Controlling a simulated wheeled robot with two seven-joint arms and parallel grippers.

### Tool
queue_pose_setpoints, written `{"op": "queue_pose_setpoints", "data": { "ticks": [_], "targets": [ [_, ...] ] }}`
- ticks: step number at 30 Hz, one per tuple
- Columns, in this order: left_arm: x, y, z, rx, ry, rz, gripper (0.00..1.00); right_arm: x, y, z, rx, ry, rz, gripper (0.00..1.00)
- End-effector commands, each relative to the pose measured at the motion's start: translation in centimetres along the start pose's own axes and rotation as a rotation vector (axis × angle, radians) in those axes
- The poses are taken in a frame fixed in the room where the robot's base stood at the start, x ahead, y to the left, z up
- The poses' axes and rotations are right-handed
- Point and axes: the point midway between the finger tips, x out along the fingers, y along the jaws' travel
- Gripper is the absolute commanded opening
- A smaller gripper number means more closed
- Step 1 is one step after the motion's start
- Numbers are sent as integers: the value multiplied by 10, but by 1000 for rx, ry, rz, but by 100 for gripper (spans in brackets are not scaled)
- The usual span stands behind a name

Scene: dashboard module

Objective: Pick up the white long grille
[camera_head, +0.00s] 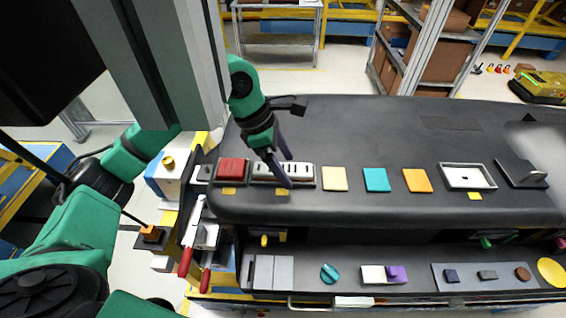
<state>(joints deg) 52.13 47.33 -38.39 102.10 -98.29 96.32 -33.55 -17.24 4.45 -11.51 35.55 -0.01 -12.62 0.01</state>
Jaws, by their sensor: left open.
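The white long grille (301,170) lies on the dark dashboard top, between a red block and a cream square. It is pale, with dark slots along its length. My left gripper (282,168) is over the grille, pointing down, with its two dark fingers apart. The fingers cover part of the grille's middle. One fingertip reaches the grille's front edge in the picture; I cannot tell whether it touches.
A red block (232,169) sits left of the grille. Cream (334,179), teal (377,180) and orange (417,181) squares and a white frame (467,176) lie to the right. A lower shelf (340,275) holds small parts.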

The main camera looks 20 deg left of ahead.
Motion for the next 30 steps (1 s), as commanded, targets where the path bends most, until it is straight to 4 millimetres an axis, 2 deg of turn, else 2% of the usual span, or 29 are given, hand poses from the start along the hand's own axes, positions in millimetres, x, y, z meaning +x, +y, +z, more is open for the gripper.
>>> {"op": "queue_pose_setpoints", "data": {
  "ticks": [4, 8, 9, 11, 22, 26, 30],
  "targets": [
    [1, 0, 0, 0, 0, 1, 85, 2, 1, 0, 0, 1, 1, 50],
    [1, 0, 0, 0, -1, 0, 35, 2, 2, 0, 0, 1, 3, 50],
    [1, 0, 0, 0, -1, 0, 20, 2, 2, 0, 0, 1, 3, 50],
    [0, 0, 0, 0, -1, 0, 0, 2, 2, 0, 0, 1, 3, 50],
    [-6, 1, 3, 1, -3, 3, 0, 7, 2, 0, 0, 1, 3, 50],
    [-25, 1, 11, 4, -5, 6, 0, 18, 2, 1, 0, 1, 4, 50],
    [-53, 2, 23, 3, -5, 6, 0, 29, 2, 2, 0, 1, 4, 50]
  ]
}}
